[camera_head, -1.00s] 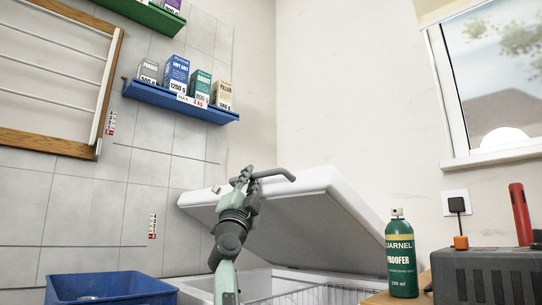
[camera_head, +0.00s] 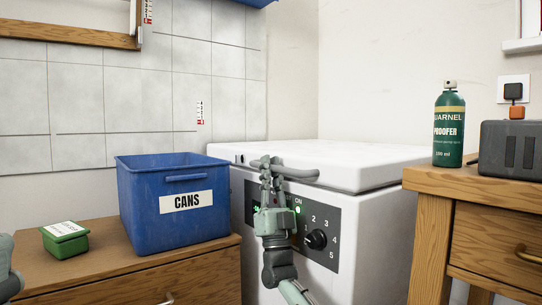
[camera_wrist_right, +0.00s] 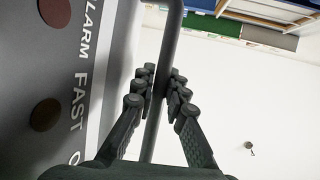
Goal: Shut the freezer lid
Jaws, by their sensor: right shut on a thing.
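The white freezer (camera_head: 375,240) stands in the middle of the head view. Its lid (camera_head: 330,160) lies down level on top of the body, with a thin seam line under it. A grey bar handle (camera_head: 300,173) runs along the lid's front edge. My right gripper (camera_head: 267,165) is shut on this handle. In the right wrist view, the bar (camera_wrist_right: 162,80) passes between the two fingers of the right gripper (camera_wrist_right: 158,92). A part of my left arm shows at the left edge of the head view, but its gripper does not.
At right, a wooden cabinet (camera_head: 500,235) holds a green Proofer bottle (camera_head: 449,125) and a grey box (camera_head: 510,148). The freezer's control panel (camera_head: 316,238) faces me.

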